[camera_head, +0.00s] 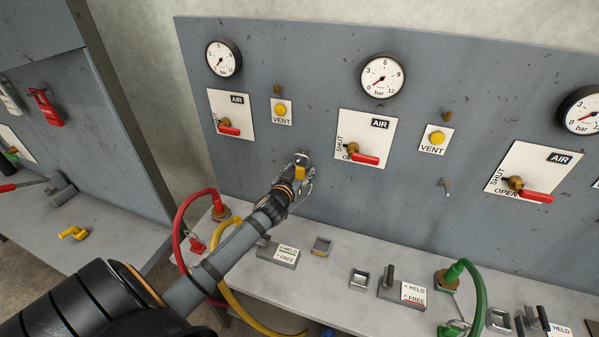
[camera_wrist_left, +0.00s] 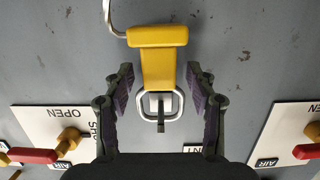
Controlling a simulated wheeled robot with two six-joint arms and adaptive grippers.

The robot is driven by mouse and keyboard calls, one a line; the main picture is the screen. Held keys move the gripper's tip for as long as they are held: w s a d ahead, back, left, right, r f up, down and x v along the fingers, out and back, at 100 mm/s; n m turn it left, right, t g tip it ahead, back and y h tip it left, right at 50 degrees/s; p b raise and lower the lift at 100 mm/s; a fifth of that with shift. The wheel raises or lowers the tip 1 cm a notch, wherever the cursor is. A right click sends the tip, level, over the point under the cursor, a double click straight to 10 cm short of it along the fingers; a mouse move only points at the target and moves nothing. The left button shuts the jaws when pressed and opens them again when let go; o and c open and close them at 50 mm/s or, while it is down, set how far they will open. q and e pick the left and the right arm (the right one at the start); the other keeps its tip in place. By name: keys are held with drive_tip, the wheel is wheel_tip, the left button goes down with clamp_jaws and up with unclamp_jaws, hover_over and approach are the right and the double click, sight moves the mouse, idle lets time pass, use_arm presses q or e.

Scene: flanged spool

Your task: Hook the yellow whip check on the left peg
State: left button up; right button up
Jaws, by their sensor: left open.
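The yellow whip check (camera_wrist_left: 158,62) is against the grey panel in the left wrist view, between my left gripper's fingers (camera_wrist_left: 160,74). Gaps show on both sides of it. Its metal loop (camera_wrist_left: 178,106) appears to be around the left peg (camera_wrist_left: 160,112). A bent metal wire (camera_wrist_left: 110,18) leads off its other end. In the head view my left gripper (camera_head: 298,174) is open at the panel, and the yellow part (camera_head: 300,173) shows at its tip. The left peg is mostly hidden there. My right gripper is not in view.
Another peg (camera_head: 446,187) is bare farther right. Red valve handles (camera_head: 363,159) and gauges (camera_head: 382,77) are on the panel above. A red hose (camera_head: 178,225), a yellow hose (camera_head: 232,300), a green hose (camera_head: 478,290) and a held/free lever block (camera_head: 279,252) are on the ledge below.

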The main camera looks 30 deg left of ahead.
use_arm(q)
drive_tip(key=shift+s, duration=0.35)
drive_tip(key=v, duration=1.1)
drive_tip(key=shift+s+d+r, duration=0.1)
